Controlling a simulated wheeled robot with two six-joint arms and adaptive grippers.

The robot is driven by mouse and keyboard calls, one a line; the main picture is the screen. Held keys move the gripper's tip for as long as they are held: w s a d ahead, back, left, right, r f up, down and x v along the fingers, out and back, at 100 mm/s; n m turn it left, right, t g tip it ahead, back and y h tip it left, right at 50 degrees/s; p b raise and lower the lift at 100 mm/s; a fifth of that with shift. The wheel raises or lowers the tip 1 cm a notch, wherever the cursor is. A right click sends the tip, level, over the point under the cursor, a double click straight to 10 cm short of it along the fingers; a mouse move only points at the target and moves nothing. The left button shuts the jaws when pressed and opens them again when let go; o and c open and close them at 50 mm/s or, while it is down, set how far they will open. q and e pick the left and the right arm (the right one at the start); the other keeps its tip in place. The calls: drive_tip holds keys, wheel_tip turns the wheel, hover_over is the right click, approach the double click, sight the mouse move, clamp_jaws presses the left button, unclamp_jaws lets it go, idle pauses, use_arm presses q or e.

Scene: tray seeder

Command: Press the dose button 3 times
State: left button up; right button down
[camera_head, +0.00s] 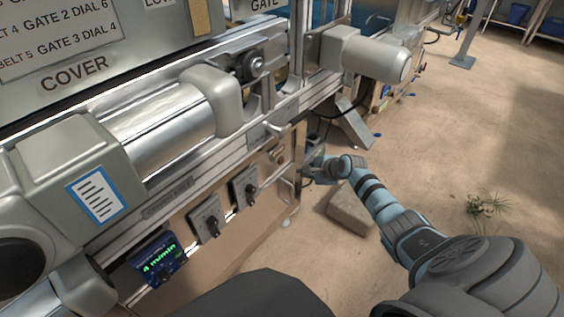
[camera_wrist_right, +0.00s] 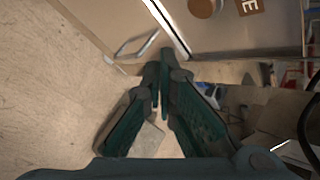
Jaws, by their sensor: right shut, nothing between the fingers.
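A round brown button (camera_wrist_right: 203,7) sits on the machine's panel at the top of the right wrist view, beside a brown label (camera_wrist_right: 249,6) of which only an "E" shows. I cannot read the rest of the label, so I cannot be sure this is the dose button. A small round brown part (camera_head: 278,157) shows at the right end of the front panel in the head view. My right gripper (camera_wrist_right: 164,72) is shut and empty, below and apart from the button. In the head view my right gripper (camera_head: 312,168) is partly hidden beside the panel's right end. My left gripper is not in view.
The front panel carries a green-lit display (camera_head: 159,257) reading "4 m/min" and two dial boxes (camera_head: 207,220) (camera_head: 245,187). A stone-like block (camera_head: 350,208) lies on the floor below my right arm. Open floor lies right.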

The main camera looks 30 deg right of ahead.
drive_tip(key=shift+f, duration=0.1)
drive_tip(key=s+f+n+h+b, duration=0.1)
drive_tip(key=s+f+n, duration=0.6)
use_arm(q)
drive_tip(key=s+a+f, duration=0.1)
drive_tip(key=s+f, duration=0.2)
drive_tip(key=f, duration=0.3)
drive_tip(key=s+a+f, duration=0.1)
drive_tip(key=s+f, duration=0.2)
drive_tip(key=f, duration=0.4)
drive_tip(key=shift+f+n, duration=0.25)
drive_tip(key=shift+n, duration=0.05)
use_arm(e)
drive_tip(key=w+r+n+t+h, duration=0.1)
drive_tip(key=w+r+n+t, duration=0.2)
drive_tip(key=n, duration=1.1)
wheel_tip(320, 180, up, 3)
drive_tip(key=shift+r, duration=0.1)
drive_tip(key=shift+w+a, duration=0.1)
